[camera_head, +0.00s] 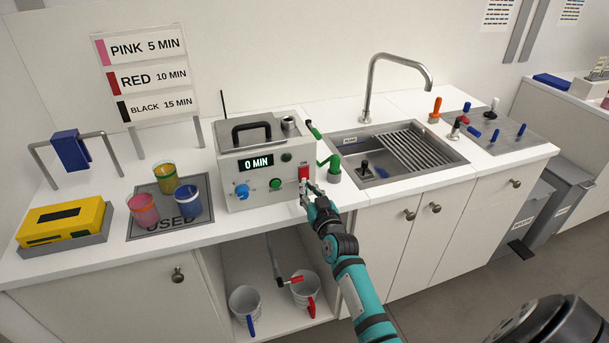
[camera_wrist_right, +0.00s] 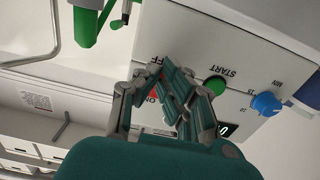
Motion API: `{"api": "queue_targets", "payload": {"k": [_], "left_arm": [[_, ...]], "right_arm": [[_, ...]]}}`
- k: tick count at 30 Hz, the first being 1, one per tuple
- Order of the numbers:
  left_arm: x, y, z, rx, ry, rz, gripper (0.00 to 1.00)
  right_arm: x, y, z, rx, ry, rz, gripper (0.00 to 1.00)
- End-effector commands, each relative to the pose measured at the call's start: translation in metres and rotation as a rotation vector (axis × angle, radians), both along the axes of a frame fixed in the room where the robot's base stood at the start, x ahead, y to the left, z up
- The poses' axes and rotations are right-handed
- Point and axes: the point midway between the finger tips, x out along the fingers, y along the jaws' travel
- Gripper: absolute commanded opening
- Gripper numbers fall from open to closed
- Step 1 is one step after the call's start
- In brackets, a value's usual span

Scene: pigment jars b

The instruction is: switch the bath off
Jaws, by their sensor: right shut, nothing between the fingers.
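The bath is a white box (camera_head: 262,163) on the counter, with a black handle and a display reading 0 MIN. Its front has a blue knob (camera_head: 241,191), a green button (camera_head: 275,184) and a red switch (camera_head: 304,172) at the right, under the word ON. My right gripper (camera_head: 305,191) is shut and empty, its fingertips at the lower part of the switch. In the right wrist view the fingers (camera_wrist_right: 172,82) are in front of the panel and cover most of the switch; I cannot tell whether they touch it. My left gripper is not in view.
At left, pink, yellow and blue cups stand on a grey USED mat (camera_head: 150,228). Mugs (camera_head: 245,300) stand on the shelf below.

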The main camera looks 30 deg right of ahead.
Motion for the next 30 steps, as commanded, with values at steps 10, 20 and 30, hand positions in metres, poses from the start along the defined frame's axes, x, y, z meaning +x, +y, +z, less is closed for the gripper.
{"api": "queue_targets", "payload": {"k": [10, 20, 30], "left_arm": [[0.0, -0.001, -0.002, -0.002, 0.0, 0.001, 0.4], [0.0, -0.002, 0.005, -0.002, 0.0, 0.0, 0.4], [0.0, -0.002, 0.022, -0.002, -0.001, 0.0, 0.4]], "right_arm": [[0.006, -0.002, 0.0, 0.0, -0.001, 0.0, 0.0], [0.001, 0.0, 0.002, -0.001, 0.002, 0.0, 0.0], [-0.028, 0.007, 0.001, 0.0, 0.001, 0.001, 0.0]]}}
